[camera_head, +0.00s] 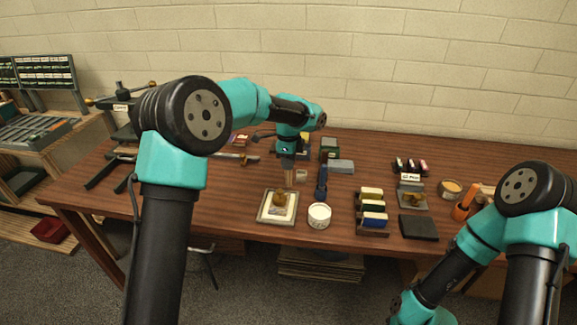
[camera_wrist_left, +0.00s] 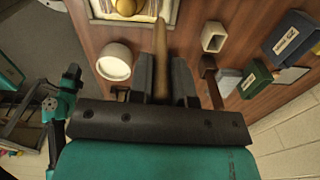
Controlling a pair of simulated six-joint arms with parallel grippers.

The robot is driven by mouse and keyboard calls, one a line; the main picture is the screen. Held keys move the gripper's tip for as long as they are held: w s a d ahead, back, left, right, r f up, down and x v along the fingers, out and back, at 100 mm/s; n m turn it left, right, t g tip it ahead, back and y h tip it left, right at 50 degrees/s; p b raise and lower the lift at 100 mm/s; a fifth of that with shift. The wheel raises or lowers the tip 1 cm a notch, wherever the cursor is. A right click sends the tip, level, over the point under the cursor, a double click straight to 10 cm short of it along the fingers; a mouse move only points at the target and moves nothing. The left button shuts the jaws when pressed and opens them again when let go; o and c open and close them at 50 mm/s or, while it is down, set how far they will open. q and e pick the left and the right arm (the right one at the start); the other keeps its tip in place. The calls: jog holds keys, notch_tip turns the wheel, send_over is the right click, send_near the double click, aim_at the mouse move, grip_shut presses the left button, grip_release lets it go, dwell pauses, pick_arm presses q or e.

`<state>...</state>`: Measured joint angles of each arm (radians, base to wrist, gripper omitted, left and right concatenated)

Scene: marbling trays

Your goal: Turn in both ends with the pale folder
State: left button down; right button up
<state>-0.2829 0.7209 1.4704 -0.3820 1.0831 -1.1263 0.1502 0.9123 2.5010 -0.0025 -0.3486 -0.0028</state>
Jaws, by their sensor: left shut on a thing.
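My left gripper (camera_head: 288,162) points down over the middle of the table and is shut on a slim tan stick, which looks like the pale folder (camera_head: 289,180). In the left wrist view the folder (camera_wrist_left: 160,50) stands out between the two dark fingers (camera_wrist_left: 165,78). Its tip is near the edge of a cream-rimmed tray (camera_head: 262,216) on the table. A rounded golden-brown object (camera_head: 281,200) sits on the pale, patterned inside of that tray; it also shows in the left wrist view (camera_wrist_left: 127,7). My right arm comes in at lower right, its gripper out of view.
A white round tub (camera_head: 319,216) stands right of the tray. A dark blue bar-like tool (camera_head: 322,181) lies behind it. A rack of coloured blocks (camera_head: 372,232), a black pad (camera_head: 418,227) and a small round bowl (camera_head: 450,189) are further right.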

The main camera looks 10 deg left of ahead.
pick_arm(q)
jog(key=shift+r, duration=1.75)
